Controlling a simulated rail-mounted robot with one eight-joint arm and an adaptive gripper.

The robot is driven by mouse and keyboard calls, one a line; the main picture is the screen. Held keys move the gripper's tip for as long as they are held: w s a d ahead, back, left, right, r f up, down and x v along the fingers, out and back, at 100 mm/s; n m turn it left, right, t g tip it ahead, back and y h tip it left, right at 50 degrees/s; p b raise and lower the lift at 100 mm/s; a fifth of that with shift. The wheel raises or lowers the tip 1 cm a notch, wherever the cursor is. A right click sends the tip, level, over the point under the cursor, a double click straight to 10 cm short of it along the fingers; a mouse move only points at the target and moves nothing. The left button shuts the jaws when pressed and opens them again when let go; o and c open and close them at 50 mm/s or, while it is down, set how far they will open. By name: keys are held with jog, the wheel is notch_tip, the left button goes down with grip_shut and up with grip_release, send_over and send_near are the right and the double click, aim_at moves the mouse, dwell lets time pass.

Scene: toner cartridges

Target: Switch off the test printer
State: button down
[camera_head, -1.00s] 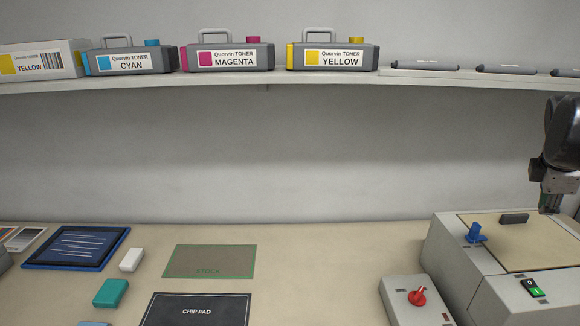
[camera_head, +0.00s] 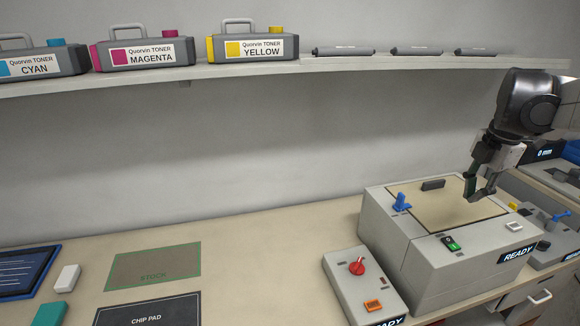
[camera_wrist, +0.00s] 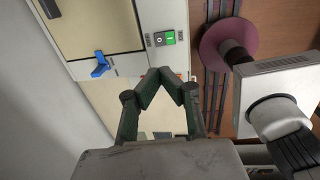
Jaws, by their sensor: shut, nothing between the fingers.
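The printer (camera_head: 425,270) is a grey box with a beige top panel, at the right of the bench in the head view. Its display reads READY. A green and black rocker switch (camera_head: 451,243) marked 0 and 1 sits on its top near the front edge; it also shows in the wrist view (camera_wrist: 164,39), with the green 1 half visible. A blue lever (camera_head: 401,202) stands at the top left of the printer. My gripper (camera_head: 477,198) is shut and empty, above the right part of the panel, apart from the switch. In the wrist view its fingertips (camera_wrist: 165,74) meet below the switch.
A smaller grey unit with a red knob (camera_head: 357,266) and an orange button (camera_head: 373,306) stands left of the printer. Another device (camera_head: 555,230) with a blue handle is at the right. Toner cartridges (camera_head: 252,47) line the shelf above.

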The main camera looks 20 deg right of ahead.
aim_at(448, 240)
jog(key=f, duration=0.4)
jog(key=w+f, duration=0.1)
jog(key=f, duration=0.9)
jog(key=shift+w+d+p, duration=0.15)
jog(key=shift+w+p, duration=0.2)
jog(key=shift+p, duration=0.05)
